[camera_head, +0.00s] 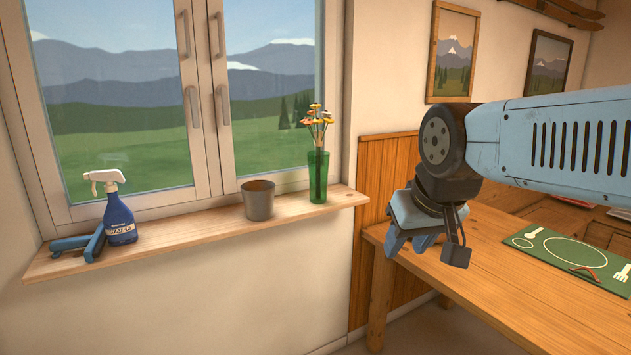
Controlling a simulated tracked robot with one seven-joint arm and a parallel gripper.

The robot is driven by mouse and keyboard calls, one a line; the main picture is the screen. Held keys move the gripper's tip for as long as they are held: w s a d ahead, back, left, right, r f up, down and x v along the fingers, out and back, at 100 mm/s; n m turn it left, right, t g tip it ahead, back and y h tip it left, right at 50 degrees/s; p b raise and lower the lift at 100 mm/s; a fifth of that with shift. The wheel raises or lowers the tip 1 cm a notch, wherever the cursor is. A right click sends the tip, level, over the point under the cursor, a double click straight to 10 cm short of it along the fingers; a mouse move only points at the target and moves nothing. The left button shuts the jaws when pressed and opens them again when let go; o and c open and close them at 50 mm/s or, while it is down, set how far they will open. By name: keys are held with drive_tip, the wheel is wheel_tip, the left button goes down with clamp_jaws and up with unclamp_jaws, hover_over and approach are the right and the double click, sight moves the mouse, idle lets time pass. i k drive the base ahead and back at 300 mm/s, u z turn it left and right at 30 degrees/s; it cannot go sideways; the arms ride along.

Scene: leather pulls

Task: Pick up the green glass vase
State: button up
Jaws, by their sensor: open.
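The green glass vase (318,178) stands upright near the right end of the wooden windowsill. Several yellow, orange and white flowers (317,119) stick out of its top. My gripper (425,256) hangs pointing down to the right of the vase and lower than it in the picture, beside the table's left end. Its jaws are open with nothing between them. It is clear of the vase.
A grey pot (258,201) stands left of the vase on the windowsill (190,232). A blue spray bottle (119,217) and a blue tool-like object (78,243) are at its left. The wooden table (480,276) bears a green placemat (570,261). The window handles (222,106) jut above the sill.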

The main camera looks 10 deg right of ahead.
sight(317, 166)
drive_tip(key=z, duration=0.05)
drive_tip(key=i, duration=0.9)
drive_tip(key=u, duration=0.05)
